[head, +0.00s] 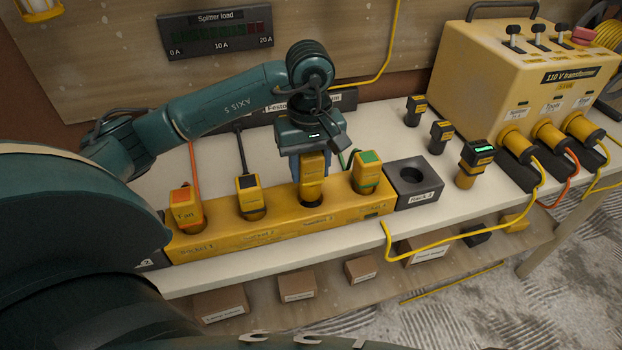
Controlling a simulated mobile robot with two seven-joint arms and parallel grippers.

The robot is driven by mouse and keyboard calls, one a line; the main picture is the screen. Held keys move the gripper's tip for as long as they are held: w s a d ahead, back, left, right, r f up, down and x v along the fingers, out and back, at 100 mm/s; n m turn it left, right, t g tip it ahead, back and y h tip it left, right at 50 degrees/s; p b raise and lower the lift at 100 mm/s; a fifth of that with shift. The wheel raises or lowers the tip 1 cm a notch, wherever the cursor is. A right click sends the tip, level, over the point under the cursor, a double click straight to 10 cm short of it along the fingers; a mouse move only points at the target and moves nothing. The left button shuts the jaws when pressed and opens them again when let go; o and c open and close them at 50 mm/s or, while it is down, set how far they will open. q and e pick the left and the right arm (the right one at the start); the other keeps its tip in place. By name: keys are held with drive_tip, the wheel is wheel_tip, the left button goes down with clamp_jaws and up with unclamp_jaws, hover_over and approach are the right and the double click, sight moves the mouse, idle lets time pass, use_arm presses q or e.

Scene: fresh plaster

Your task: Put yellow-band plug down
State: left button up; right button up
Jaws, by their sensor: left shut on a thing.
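My left gripper (311,157) points down and is shut on a yellow plug (313,182) at the third socket of the yellow splitter box (281,222). The plug is upright, with its lower end at the dark socket hole; I cannot tell how deep it sits. The gripper covers its top, so its band is not clear. An orange-topped plug (186,207), a black-topped plug (248,196) and a green-topped plug (367,172) stand in the other sockets. To the right of the splitter is a dark rack block (428,180) with an empty round hole. My right gripper is out of view.
Several small dark and yellow devices (475,160) stand on the white bench to the right. Behind them is a yellow transformer (520,70) with cables plugged in. A yellow cable (440,238) runs along the bench's front edge. A load meter (215,33) hangs on the back board.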

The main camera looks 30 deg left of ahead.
sight(310, 182)
use_arm(q)
wheel_tip(310, 182, down, 4)
drive_tip(key=shift+r, duration=0.15)
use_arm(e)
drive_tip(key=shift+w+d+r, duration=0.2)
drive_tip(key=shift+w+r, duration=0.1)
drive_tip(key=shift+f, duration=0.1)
use_arm(q)
drive_tip(key=shift+f, duration=0.25)
drive_tip(key=o, duration=1.1)
drive_tip(key=shift+r, duration=0.1)
drive_tip(key=shift+c, duration=0.2)
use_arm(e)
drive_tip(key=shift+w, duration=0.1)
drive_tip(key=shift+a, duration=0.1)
